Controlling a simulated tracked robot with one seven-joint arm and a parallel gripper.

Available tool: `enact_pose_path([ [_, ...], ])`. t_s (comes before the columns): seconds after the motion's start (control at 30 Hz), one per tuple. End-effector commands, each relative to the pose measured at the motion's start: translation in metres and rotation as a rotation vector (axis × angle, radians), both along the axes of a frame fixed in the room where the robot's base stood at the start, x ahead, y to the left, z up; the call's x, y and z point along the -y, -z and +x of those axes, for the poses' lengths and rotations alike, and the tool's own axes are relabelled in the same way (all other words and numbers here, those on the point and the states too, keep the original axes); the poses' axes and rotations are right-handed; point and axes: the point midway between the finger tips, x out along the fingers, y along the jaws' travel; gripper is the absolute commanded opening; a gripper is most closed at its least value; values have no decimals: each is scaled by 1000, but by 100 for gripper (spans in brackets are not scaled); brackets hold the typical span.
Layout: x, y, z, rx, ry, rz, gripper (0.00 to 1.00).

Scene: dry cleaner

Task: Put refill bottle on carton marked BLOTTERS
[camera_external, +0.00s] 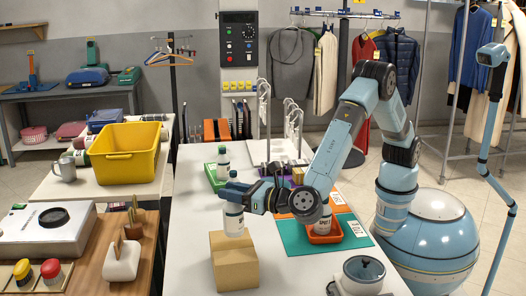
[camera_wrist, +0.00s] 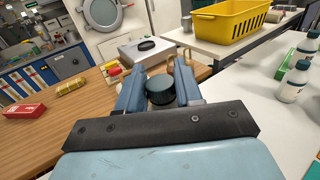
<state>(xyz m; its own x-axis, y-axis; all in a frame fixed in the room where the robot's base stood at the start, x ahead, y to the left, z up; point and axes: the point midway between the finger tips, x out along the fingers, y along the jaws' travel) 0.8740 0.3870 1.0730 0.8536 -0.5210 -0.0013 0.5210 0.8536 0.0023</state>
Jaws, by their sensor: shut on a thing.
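My gripper (camera_external: 238,192) is shut on a white refill bottle (camera_external: 233,222) with a dark cap. The bottle hangs upright below the fingers, right over a plain brown carton (camera_external: 236,268) on the white table. Its base is at the carton's top; I cannot tell whether it touches. No BLOTTERS marking shows on the visible sides of the carton. In the wrist view, the bottle's dark cap (camera_wrist: 160,90) sits between my two blue fingers (camera_wrist: 158,92), and the carton is hidden.
A green tray (camera_external: 213,181) with a white bottle (camera_external: 223,163) stands behind the gripper. An orange tray (camera_external: 325,238) with a bottle lies on a teal mat (camera_external: 296,240) to the right. A yellow basket (camera_external: 124,168) stands on the left table. White tabletop is bare left of the carton.

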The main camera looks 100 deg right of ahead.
Motion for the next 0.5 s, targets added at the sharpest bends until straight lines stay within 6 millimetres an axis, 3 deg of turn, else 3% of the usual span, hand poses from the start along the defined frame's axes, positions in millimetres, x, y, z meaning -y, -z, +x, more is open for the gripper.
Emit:
enact_pose_path([
  [0.23, -3, 11, 8, 0, 1, 0, 0],
  [0.5, -3, 40, 8, 0, 0, 1, 0],
])
